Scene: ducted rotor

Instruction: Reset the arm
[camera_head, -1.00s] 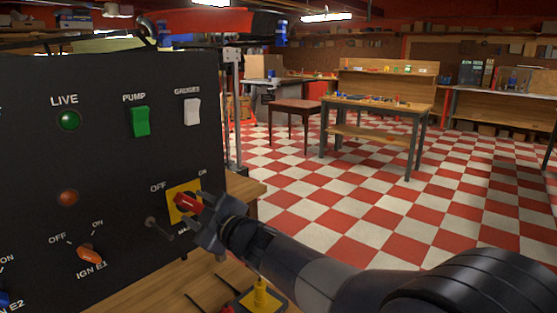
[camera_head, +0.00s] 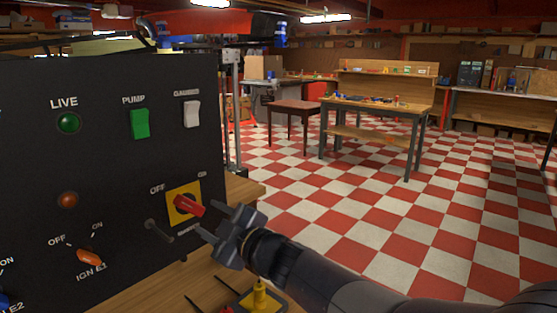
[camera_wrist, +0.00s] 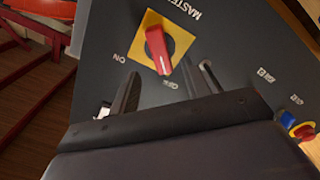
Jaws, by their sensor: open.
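My gripper (camera_head: 219,225) is open and empty, just right of and in front of the black control panel (camera_head: 105,170). In the head view it stands apart from the red master switch (camera_head: 189,205) on its yellow plate. The wrist view shows the red switch handle (camera_wrist: 158,50) beyond and between the two open fingers (camera_wrist: 165,90), with clear space around the handle. The handle lies slanted between the OFF and ON marks in the head view; its exact setting I cannot tell.
The panel also bears a green pump switch (camera_head: 139,123), a white gauges switch (camera_head: 192,113) and an orange IGN E1 knob (camera_head: 89,257). Open checkered floor (camera_head: 350,220) lies to the right, with workbenches behind.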

